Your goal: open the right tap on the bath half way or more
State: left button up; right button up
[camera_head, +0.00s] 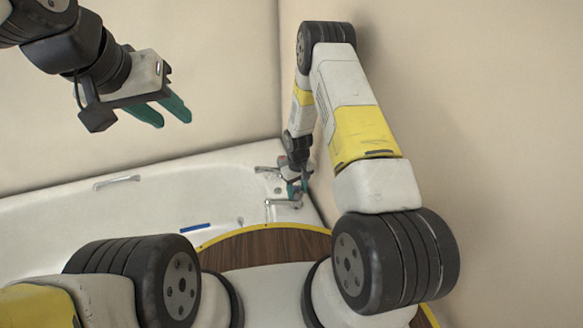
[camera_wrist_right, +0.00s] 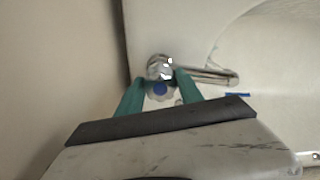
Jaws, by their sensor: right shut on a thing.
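The white bath (camera_head: 120,210) runs along the back wall, with chrome taps at its right end. The far tap (camera_head: 268,170) has a red mark near it. The near tap (camera_head: 283,203) has a spout pointing left. My right gripper (camera_head: 293,186) is at the near tap. In the right wrist view, a pale knob with a blue centre (camera_wrist_right: 159,90) sits between the teal fingers of my right gripper (camera_wrist_right: 161,80), which is shut on it. The chrome tap body (camera_wrist_right: 160,67) shows just beyond. My left gripper (camera_head: 174,121) is open and empty, high above the bath.
A wall (camera_head: 480,110) stands close on the right of my right arm. A brown wooden surface with a yellow edge (camera_head: 265,247) lies in front of the bath. A chrome grab handle (camera_head: 117,181) is on the bath's far rim. A blue strip (camera_head: 195,227) lies at the near rim.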

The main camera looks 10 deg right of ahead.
aim_at(297, 189)
jog(key=shift+w, duration=0.1)
jog(key=o, duration=1.4)
notch_tip(297, 189, up, 8)
jog(key=shift+f, duration=0.1)
